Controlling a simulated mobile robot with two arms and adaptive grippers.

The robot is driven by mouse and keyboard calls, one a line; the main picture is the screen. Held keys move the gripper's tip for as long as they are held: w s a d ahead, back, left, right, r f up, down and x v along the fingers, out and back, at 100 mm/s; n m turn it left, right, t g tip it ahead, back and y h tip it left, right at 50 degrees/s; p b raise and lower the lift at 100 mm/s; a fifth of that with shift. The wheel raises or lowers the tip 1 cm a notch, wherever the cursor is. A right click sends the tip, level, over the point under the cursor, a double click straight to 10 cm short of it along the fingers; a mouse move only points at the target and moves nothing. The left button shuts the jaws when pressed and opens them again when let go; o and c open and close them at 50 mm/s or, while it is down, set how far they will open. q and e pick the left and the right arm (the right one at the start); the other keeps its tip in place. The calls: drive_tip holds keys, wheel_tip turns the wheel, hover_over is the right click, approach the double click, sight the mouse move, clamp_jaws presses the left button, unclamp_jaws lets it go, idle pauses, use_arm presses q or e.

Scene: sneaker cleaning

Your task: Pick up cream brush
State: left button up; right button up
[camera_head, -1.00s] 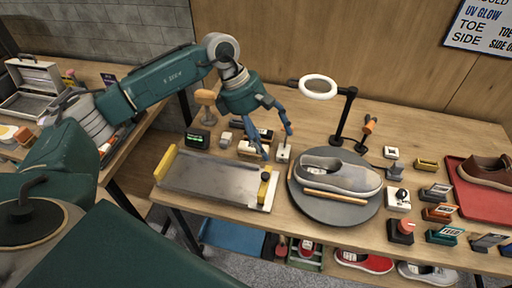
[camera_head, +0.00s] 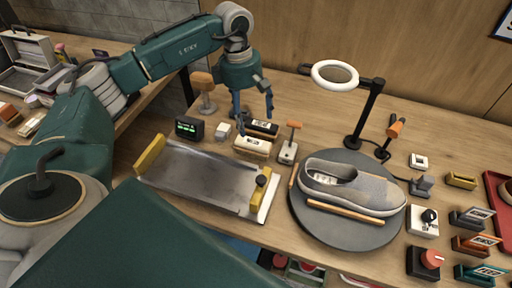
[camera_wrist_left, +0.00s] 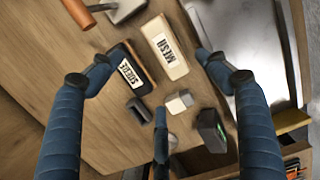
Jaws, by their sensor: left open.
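The cream brush (camera_head: 251,148), with a label on top, lies on the table behind the metal tray. In the left wrist view the cream brush (camera_wrist_left: 163,46) shows its label reading MESH. A dark brush (camera_head: 262,128) lies just behind it; in the wrist view this dark brush (camera_wrist_left: 130,70) is labelled SUEDE. My left gripper (camera_head: 256,122) is open and empty, pointing down above the two brushes. In the wrist view my left gripper's fingers (camera_wrist_left: 154,72) are spread, with both brushes showing between them. My right gripper is not in view.
A small orange-handled tool (camera_head: 290,142) stands right of the brushes. A small white block (camera_head: 223,131) and a dark green-lit box (camera_head: 189,128) are to the left. The metal tray (camera_head: 205,178) lies in front. A ring lamp (camera_head: 334,75) and a sneaker on a turntable (camera_head: 345,236) are at right.

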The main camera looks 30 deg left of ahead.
sight(254, 139)
use_arm(q)
drive_tip(key=f, duration=0.2)
drive_tip(key=f+p, duration=0.1)
drive_tip(key=f, duration=0.1)
drive_tip(key=shift+s+d, duration=0.3)
drive_tip(key=f+p, duration=0.1)
drive_tip(key=f, duration=0.1)
drive_tip(key=d+f+p, duration=0.1)
drive_tip(key=f, duration=0.2)
drive_tip(key=shift+w+p, duration=0.2)
drive_tip(key=shift+p, duration=0.1)
drive_tip(key=shift+f, duration=0.25)
drive_tip(key=c, duration=1.3)
drive_tip(key=shift+r, duration=0.1)
